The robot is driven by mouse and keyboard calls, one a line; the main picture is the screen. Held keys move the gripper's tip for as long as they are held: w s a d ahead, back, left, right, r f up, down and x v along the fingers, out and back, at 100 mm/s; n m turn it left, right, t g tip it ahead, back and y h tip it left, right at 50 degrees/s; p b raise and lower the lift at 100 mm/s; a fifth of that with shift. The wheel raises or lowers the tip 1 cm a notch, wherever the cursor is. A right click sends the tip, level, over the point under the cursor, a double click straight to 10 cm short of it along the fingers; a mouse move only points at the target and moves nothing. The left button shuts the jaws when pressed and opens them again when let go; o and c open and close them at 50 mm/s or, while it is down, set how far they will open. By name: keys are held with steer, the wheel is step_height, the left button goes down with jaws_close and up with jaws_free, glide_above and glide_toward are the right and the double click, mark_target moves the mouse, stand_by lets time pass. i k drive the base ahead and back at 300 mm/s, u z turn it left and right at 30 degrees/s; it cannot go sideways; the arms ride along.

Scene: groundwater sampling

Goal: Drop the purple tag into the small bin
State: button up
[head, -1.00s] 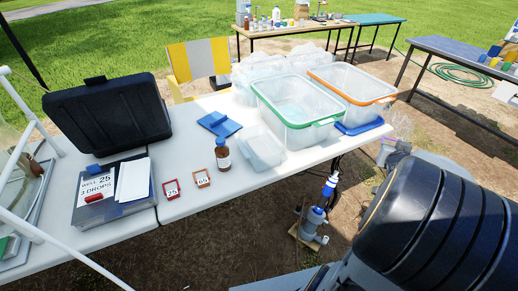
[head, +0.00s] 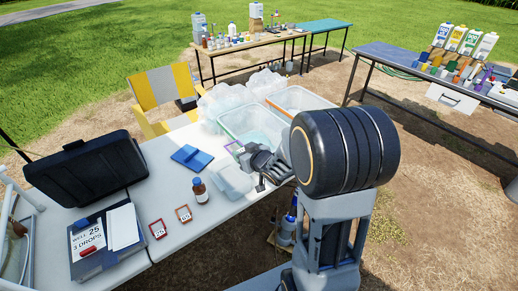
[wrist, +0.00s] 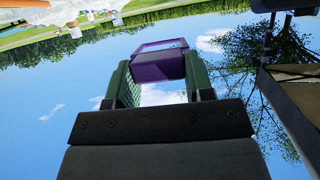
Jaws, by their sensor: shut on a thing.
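The purple tag (wrist: 158,63) is a purple-framed piece held between the two green-sided fingers of my gripper (wrist: 160,82) in the wrist view. In the head view the purple tag (head: 233,147) shows small at the tip of my gripper (head: 243,153), over the near left rim of the green-rimmed clear bin (head: 226,132). A smaller clear bin (head: 232,182) stands on the white table just in front of it, below and beside my gripper. My arm hides part of the bins. I cannot tell the height of the tag above them.
An orange-rimmed clear bin (head: 306,97) stands behind, partly hidden by my arm. A brown bottle (head: 200,191), a blue pad (head: 189,156), a red-framed tag (head: 157,230) and an orange-framed tag (head: 183,213) sit to the left. A black case (head: 85,170) is farther left.

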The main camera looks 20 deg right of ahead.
mark_target(235, 183)
steer(key=u, duration=1.45)
steer(key=i, duration=0.9)
steer(key=z, duration=1.35)
